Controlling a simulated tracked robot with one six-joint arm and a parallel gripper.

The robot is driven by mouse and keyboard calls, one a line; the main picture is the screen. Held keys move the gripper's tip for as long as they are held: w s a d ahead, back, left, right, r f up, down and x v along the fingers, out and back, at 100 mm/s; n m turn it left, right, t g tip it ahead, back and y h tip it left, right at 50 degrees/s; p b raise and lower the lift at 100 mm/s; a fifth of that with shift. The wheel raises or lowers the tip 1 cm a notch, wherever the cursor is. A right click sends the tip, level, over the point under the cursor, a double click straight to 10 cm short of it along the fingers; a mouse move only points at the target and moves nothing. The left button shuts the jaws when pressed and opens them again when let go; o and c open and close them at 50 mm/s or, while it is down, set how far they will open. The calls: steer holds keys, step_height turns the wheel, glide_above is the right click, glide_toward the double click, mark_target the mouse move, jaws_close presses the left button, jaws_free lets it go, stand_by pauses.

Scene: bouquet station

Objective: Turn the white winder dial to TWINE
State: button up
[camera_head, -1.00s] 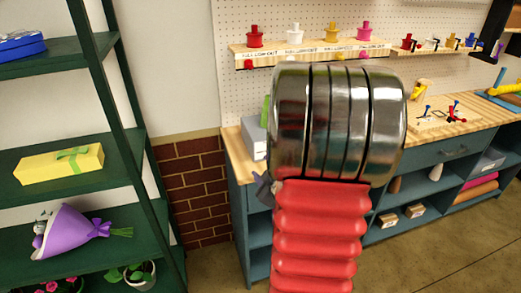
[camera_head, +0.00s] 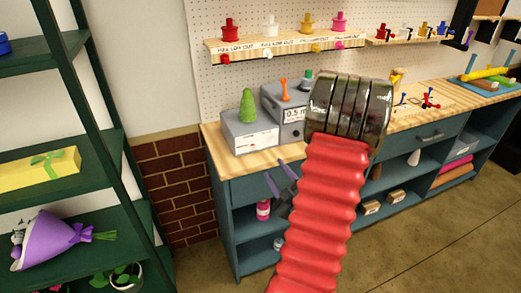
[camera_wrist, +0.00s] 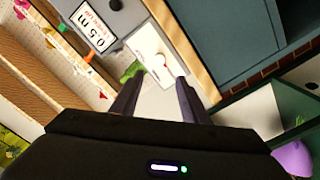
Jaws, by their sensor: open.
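I cannot read TWINE anywhere or tell which thing is the winder dial. A white knob (camera_head: 270,27) stands on the left wall shelf, between red and yellow ones. A smaller white knob (camera_head: 424,30) with a black part is on the right wall shelf. A grey box (camera_head: 249,131) with a white front and green top piece sits on the bench; its white face (camera_wrist: 152,55) shows ahead of my fingers in the wrist view. My gripper (camera_head: 277,172) is open and empty before the bench front, partly hidden by my arm; both fingers (camera_wrist: 158,82) show apart in the wrist view.
Another grey box (camera_head: 285,104), labelled 0.5 m with an orange top piece, stands beside the first. The wooden bench top (camera_head: 237,162) runs right, with small pegs (camera_head: 430,98) on it. A dark green rack (camera_head: 119,140) stands left. Open floor lies at lower right.

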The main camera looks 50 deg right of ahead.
mark_target(259, 148)
steer(key=x, duration=1.3)
steer(key=shift+w+d, duration=0.15)
steer(key=shift+w, duration=0.2)
steer(key=shift+c, duration=0.3)
steer(key=c, duration=0.9)
jaws_close()
steer(key=shift+m, duration=0.4)
steer(key=m, duration=1.1)
steer(key=shift+f, duration=0.1)
